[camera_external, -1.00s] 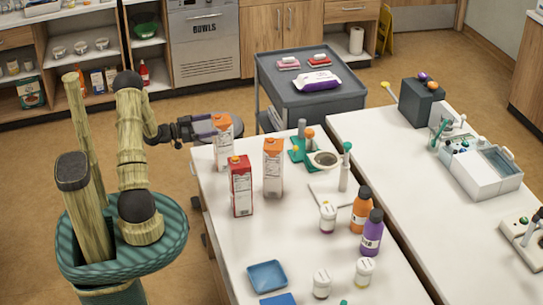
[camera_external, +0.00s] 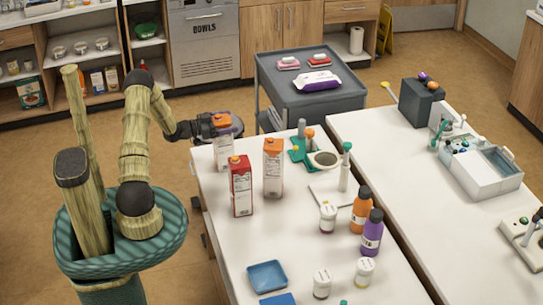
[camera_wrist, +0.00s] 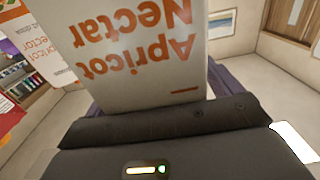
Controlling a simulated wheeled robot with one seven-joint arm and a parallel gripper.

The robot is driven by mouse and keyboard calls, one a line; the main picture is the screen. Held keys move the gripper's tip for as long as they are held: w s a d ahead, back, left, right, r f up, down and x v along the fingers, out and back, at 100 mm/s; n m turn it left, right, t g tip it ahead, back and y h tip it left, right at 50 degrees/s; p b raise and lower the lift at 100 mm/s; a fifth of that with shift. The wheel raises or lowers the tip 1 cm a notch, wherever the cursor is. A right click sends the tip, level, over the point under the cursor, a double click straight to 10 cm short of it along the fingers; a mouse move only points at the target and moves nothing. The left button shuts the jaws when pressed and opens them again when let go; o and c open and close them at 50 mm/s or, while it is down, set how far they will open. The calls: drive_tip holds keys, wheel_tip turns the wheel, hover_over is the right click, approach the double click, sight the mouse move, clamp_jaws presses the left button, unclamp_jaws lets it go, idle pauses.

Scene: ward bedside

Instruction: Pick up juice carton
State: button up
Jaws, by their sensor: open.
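Three juice cartons stand upright on the white table. The farthest, an orange-capped white carton (camera_external: 224,153), is at my gripper (camera_external: 223,127), whose jaws are open around its upper part. In the wrist view this carton (camera_wrist: 140,50) fills the middle, close in front of the palm, with "Apricot Nectar" upside down. Purple finger parts show on both sides of it; whether they touch it I cannot tell. A second orange-capped carton (camera_external: 273,170) stands to the right, and a red carton (camera_external: 241,190) stands nearer the camera. Their edges show at the left in the wrist view.
An orange bottle (camera_external: 361,210), a purple bottle (camera_external: 372,235) and small jars stand farther right. A blue tray (camera_external: 268,276) lies in front. A grey cart (camera_external: 318,98) stands behind.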

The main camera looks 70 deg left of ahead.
idle(0.5)
clamp_jaws()
drive_tip(key=shift+r, duration=0.1)
